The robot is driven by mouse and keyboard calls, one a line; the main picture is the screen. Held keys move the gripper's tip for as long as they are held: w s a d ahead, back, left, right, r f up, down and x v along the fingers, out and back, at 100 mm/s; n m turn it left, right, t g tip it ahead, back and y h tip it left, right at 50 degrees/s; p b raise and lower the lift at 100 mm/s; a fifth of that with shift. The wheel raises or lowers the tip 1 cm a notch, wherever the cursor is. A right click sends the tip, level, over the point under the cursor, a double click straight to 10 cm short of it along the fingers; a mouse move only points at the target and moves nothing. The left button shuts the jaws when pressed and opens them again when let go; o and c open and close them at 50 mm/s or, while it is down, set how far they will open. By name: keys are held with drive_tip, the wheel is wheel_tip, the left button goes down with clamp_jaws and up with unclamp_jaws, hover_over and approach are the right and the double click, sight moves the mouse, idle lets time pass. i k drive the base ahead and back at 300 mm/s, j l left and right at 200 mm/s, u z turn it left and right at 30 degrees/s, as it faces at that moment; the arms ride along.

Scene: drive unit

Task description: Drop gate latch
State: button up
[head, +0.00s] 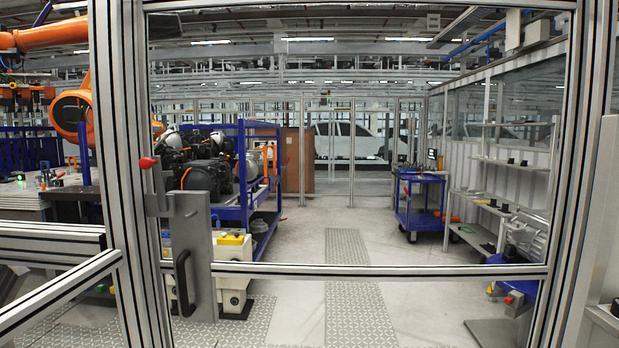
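The gate (400,270), an aluminium-framed door with see-through panels, fills the middle of the head view and looks closed in its frame. The gate latch (158,190) is at its left edge, a grey metal piece with a red knob (148,162) at the top, over the left post. I cannot tell from this view whether the latch is engaged. A grey lock plate (196,255) with a black pull handle (183,283) is just below and right of it. My gripper is not in view.
Behind the gate, a blue rack (243,180) with dark machinery stands left and a blue trolley (420,205) right. Grey shelving (510,165) lines the right wall. The floor between is clear. Left outside is an orange robot arm (72,105). A low rail (60,290) crosses the lower left.

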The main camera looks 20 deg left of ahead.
sight(145, 164)
drive_tip(key=i+j+u, duration=0.1)
drive_tip(key=i+u, duration=0.5)
drive_tip(key=u, duration=0.2)
drive_tip(key=i+u, duration=0.4)
drive_tip(key=i+l+u, duration=0.15)
drive_tip(key=u, duration=0.2)
